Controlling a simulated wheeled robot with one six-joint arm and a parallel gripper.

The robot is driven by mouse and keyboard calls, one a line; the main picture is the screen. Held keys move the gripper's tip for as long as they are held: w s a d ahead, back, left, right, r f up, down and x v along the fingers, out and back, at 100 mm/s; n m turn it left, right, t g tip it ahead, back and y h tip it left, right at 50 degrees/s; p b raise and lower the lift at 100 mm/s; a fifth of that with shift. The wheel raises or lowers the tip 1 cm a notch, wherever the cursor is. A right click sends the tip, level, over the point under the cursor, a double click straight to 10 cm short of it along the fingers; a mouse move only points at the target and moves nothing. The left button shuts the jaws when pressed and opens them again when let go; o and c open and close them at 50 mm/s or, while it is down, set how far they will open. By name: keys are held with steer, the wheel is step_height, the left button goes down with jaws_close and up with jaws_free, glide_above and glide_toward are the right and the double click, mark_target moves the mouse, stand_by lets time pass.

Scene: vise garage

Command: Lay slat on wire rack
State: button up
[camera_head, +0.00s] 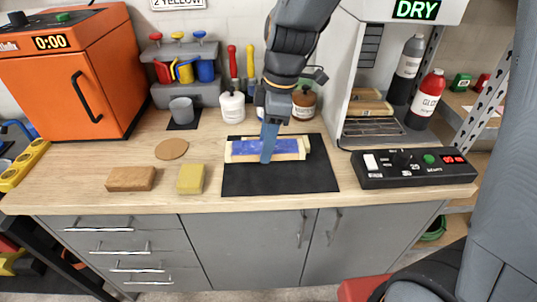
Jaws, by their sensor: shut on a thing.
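The slat (285,146) is a long pale wooden piece with a blue face, lying crosswise over the black mat (280,183) on the bench. My gripper (267,157) points down at the middle of the slat and is shut on it; its fingers hide part of the blue face. I cannot tell whether the slat touches the mat or is slightly raised. The wire rack (372,128) is in the open white drying cabinet to the right, under a "DRY" display. Pale wooden pieces (368,104) show in the cabinet behind the rack.
A black control box (415,169) stands in front of the cabinet. Black (405,70) and red (427,98) bottles stand to its right. White (232,107) and brown (303,104) jars stand behind the mat. A brown block (131,179) and yellow sponge (190,179) lie left.

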mark_target(267, 169)
steer(key=shift+f+p, duration=0.3)
steer(key=shift+f, duration=2.3)
steer(key=shift+f, duration=0.1)
steer(key=o, duration=1)
steer(key=shift+c, duration=0.2)
